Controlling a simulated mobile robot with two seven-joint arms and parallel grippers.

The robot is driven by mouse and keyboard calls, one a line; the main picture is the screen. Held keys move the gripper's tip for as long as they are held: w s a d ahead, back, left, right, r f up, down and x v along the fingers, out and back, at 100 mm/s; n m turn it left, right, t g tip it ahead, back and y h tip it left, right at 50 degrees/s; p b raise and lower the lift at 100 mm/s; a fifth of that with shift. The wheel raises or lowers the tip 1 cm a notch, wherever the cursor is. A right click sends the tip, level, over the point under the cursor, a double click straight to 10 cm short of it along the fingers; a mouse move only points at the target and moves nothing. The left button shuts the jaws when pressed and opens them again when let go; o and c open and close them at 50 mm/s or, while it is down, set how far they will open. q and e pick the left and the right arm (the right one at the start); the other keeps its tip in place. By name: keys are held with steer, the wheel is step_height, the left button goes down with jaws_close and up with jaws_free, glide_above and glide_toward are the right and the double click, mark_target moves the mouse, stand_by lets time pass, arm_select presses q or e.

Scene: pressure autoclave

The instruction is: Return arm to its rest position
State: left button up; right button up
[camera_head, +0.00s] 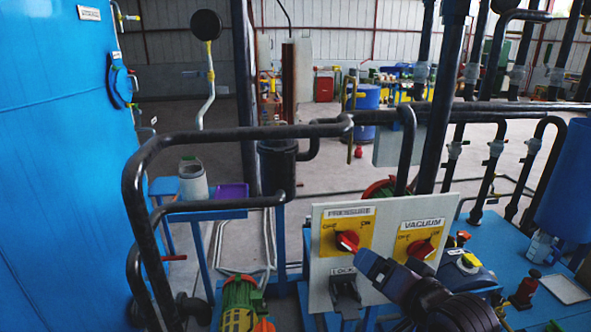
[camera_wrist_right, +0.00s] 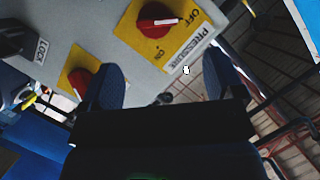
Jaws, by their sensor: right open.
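My right gripper (camera_head: 385,266) is in front of the grey control panel (camera_head: 323,262), near the red pressure knob (camera_head: 346,241) and the red vacuum knob (camera_head: 420,249). In the right wrist view the gripper (camera_wrist_right: 163,82) has its two dark blue fingers spread apart, with nothing between them. The pressure knob (camera_wrist_right: 157,19) on its yellow plate is beyond the fingers there, apart from them. The vacuum knob (camera_wrist_right: 79,82) shows beside the left finger, partly covered. My right forearm comes in from the lower right in the head view. My left gripper is not in view.
A lock switch (camera_head: 345,288) sits low on the panel. Black pipes (camera_head: 235,133) run left of and behind it. A large blue vessel (camera_head: 60,170) fills the left side. A blue table (camera_head: 500,255) with bottles stands at right. Open floor (camera_head: 335,165) lies behind the panel.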

steer(key=s+d+f+n+t+h, duration=0.1)
steer(key=d+f+n+h, duration=0.15)
steer(key=f, duration=0.45)
steer(key=s+d+f+n+h, duration=0.1)
steer(key=d+f+n, duration=0.25)
steer(key=f, duration=0.45)
steer(key=s+d+f+g+h+b, duration=0.1)
steer(key=s+d+f+g+b, duration=0.1)
steer(key=s+f, duration=1.3)
steer(key=shift+f+g, duration=0.8)
steer(key=shift+f, duration=0.05)
